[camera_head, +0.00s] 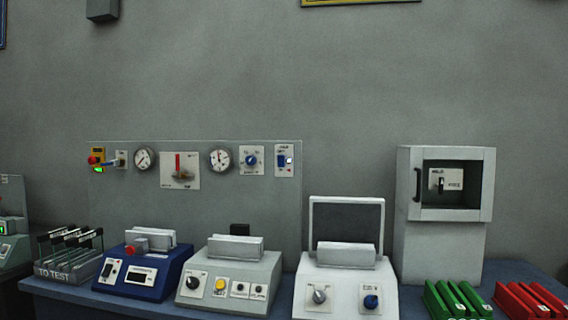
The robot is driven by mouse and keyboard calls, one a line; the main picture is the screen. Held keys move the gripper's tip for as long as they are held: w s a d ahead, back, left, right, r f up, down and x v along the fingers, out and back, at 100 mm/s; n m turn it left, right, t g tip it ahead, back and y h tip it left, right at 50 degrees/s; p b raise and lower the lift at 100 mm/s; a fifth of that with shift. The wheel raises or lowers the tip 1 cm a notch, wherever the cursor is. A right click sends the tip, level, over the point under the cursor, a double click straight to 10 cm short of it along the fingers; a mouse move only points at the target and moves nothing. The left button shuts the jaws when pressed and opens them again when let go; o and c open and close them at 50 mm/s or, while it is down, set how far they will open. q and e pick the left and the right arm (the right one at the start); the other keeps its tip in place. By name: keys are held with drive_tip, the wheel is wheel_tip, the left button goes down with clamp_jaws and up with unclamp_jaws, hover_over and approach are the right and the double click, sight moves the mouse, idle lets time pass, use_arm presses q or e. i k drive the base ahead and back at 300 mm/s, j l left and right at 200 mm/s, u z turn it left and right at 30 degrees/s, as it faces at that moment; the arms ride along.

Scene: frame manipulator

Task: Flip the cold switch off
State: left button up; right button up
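A blue rocker switch (281,161) sits on a white plate at the right end of the grey wall panel, with a small lit spot beside it. The label above it is too small to read surely, so I cannot tell whether it is the cold switch. Another switch (440,185), dark on a white plate, sits inside the open-fronted grey cabinet (447,155) at the right; its label is also unclear. Neither of my grippers shows in the head view.
The panel (200,205) also carries two gauges, a red lever (178,166) and a blue knob (251,160). Below, several console boxes stand on the blue bench (60,292). Green (457,300) and red racks (530,300) are at the front right.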

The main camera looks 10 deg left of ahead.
sight(280, 158)
drive_tip(key=i+j+z, duration=0.1)
drive_tip(key=i+j, duration=0.6)
drive_tip(key=j, duration=0.15)
drive_tip(key=i+j+z, duration=0.15)
drive_tip(key=i+j, duration=0.55)
drive_tip(key=j, duration=0.25)
drive_tip(key=i+j+z, duration=0.15)
drive_tip(key=i+j, duration=0.2)
drive_tip(key=j, duration=0.15)
